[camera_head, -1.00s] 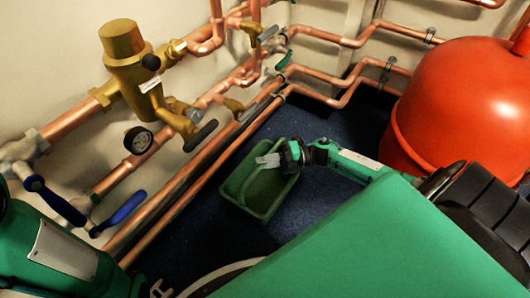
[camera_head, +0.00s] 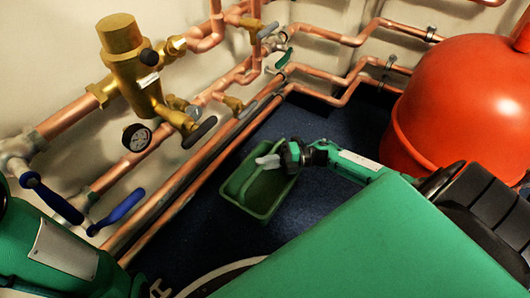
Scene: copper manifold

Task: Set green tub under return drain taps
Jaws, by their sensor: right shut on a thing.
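The green tub (camera_head: 262,205) is a small open rectangular tub on or just above the dark blue floor, in the middle of the view. I cannot tell whether the tub touches the floor. Small drain taps with grey levers (camera_head: 200,132) and (camera_head: 268,31) sit on the copper pipes to the left and above the tub.
Copper pipes (camera_head: 205,163) run diagonally along the wall, close to the tub's left. A brass valve (camera_head: 130,65) with a gauge and blue-handled valves (camera_head: 118,212) are at the left. A large red vessel (camera_head: 465,100) stands at the right. Blue floor (camera_head: 325,205) is clear right of the tub.

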